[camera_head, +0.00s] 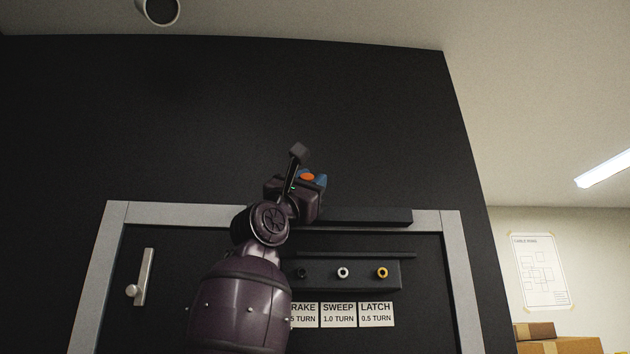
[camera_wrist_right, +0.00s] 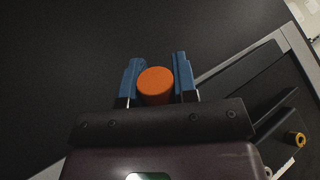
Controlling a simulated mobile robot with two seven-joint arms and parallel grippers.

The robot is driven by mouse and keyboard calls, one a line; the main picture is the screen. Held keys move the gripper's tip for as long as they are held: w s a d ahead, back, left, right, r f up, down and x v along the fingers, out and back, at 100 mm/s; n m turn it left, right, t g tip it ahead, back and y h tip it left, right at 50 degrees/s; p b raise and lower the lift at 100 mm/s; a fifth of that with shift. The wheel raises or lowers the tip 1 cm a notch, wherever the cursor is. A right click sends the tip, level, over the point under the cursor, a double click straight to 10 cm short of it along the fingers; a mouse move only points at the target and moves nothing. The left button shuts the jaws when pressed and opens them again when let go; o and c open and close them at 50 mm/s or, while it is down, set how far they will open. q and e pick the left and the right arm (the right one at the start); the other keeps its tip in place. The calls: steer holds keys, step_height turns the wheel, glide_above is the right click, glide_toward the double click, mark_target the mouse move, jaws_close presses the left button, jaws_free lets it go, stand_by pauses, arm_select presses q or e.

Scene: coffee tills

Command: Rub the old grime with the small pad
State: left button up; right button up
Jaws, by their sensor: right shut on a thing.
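My right gripper (camera_head: 316,179) is raised in front of the black wall, just above the door frame's top edge. In the right wrist view its two blue fingers (camera_wrist_right: 158,78) are shut on a round orange thing, which looks like the small pad (camera_wrist_right: 155,82). The pad's orange face also shows in the head view (camera_head: 307,177). I cannot tell whether the pad touches the wall. I cannot make out the grime in either view; part of the wall is hidden behind my arm. My left gripper is not in view.
Below is a dark door in a grey frame (camera_head: 118,245), with a handle (camera_head: 146,278) at left. A dark bar (camera_head: 365,217) sits at its top. Black, white and gold knobs sit above labels (camera_head: 338,315). Boxes (camera_head: 560,346) stand at lower right. The upper wall is clear.

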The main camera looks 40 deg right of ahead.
mark_target(312, 176)
steer(key=shift+s+a+f+b, duration=0.15)
steer(key=shift+s+a+b, duration=0.15)
steer(key=shift+s+b, duration=0.2)
steer(key=shift+s+a+b, duration=0.55)
steer(key=shift+s+b, duration=0.15)
steer(key=shift+s, duration=0.2)
steer(key=shift+s+a+b, duration=0.25)
steer(key=shift+s+a, duration=0.1)
steer(key=shift+s, duration=0.25)
steer(key=shift+s+a+b, duration=0.25)
steer(key=shift+s+a, duration=0.1)
steer(key=shift+s, duration=0.2)
steer(key=shift+s+a+b, duration=0.2)
steer(key=shift+s+a, duration=0.2)
steer(key=shift+s, duration=0.25)
steer(key=shift+s+a+b, duration=0.2)
steer(key=shift+s+a, duration=0.2)
steer(key=shift+s, duration=0.25)
